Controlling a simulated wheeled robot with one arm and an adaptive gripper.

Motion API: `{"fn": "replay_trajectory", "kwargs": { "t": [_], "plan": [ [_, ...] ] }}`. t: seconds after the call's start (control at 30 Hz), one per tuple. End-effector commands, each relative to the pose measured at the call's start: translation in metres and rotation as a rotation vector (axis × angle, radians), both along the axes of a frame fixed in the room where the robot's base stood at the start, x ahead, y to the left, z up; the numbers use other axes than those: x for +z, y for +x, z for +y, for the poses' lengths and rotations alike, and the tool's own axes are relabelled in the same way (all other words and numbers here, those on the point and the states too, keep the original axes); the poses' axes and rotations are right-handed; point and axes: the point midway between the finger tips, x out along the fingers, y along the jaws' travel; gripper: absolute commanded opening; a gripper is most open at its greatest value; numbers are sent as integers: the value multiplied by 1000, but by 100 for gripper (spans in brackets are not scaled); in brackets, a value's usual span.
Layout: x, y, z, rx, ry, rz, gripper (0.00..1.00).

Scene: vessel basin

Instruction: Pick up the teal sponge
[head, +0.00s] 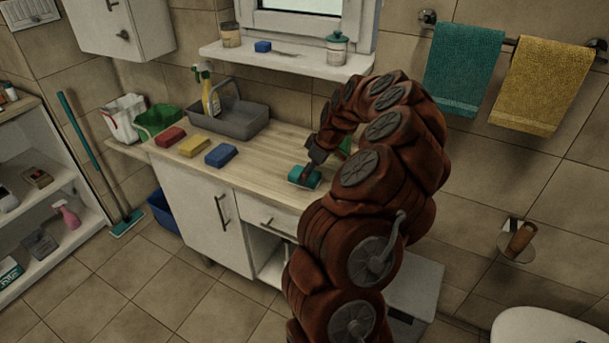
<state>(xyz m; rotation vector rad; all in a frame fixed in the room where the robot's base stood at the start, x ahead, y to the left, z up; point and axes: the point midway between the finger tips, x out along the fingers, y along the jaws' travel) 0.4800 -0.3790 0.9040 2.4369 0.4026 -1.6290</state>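The teal sponge (300,181) lies on the wooden counter (260,155), near its front edge and right of the blue sponge. My gripper (311,175) reaches down from the right and is right at the teal sponge, overlapping its upper side in the head view. The fingers are small and dark here. I cannot tell whether they are closed on the sponge or only beside it. My arm hides the right part of the counter.
A red sponge (171,137), a yellow sponge (194,146) and a blue sponge (221,155) lie in a row to the left. Behind them stands a grey caddy (240,121) with a spray bottle (211,98). A green item (346,145) shows partly behind my arm.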

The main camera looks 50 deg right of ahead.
Motion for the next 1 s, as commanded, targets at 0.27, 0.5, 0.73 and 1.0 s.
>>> {"fn": "replay_trajectory", "kwargs": {
  "t": [0.27, 0.5, 0.73, 1.0],
  "plan": [
    [-17, 6, 3, -1, 2, -1, 92],
    [-16, 7, 3, -1, 2, -1, 80],
    [-16, 7, 3, -1, 2, -1, 56],
    [-16, 6, 3, 0, 1, -1, 43]
  ]
}}
